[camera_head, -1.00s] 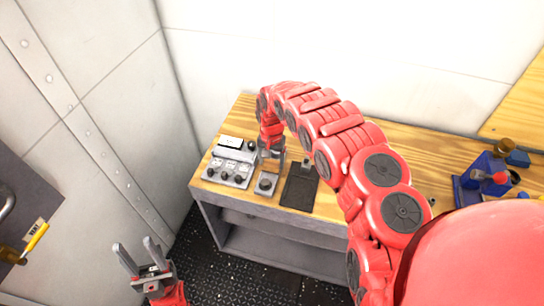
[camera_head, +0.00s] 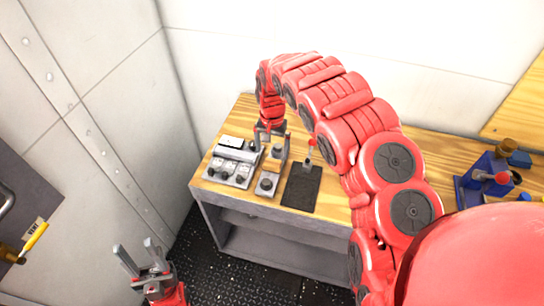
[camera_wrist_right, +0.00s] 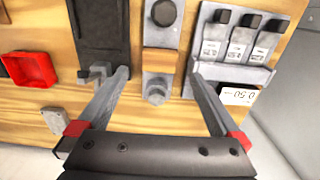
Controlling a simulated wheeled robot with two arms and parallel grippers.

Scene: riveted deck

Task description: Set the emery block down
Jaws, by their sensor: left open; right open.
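I cannot pick out an emery block for certain in either view. My right gripper (camera_head: 271,146) is open above the back of the bench, between the switch panel (camera_head: 229,172) and the dark rectangular plate (camera_head: 302,188). In the right wrist view its spread fingers (camera_wrist_right: 158,84) hold nothing. A grey fitting with a round knob (camera_wrist_right: 156,88) shows between them, apparently on the bench below. A grey block with a dark knob (camera_head: 267,183) sits at the bench's front edge. My left gripper (camera_head: 143,257) is open and empty, low in front of the bench.
A small red-tipped lever (camera_head: 310,152) stands by the dark plate. A red tray (camera_wrist_right: 30,70) lies on the wooden bench in the wrist view. A blue fixture (camera_head: 486,178) stands at the right. A panel with a yellow handle (camera_head: 34,237) is at the far left.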

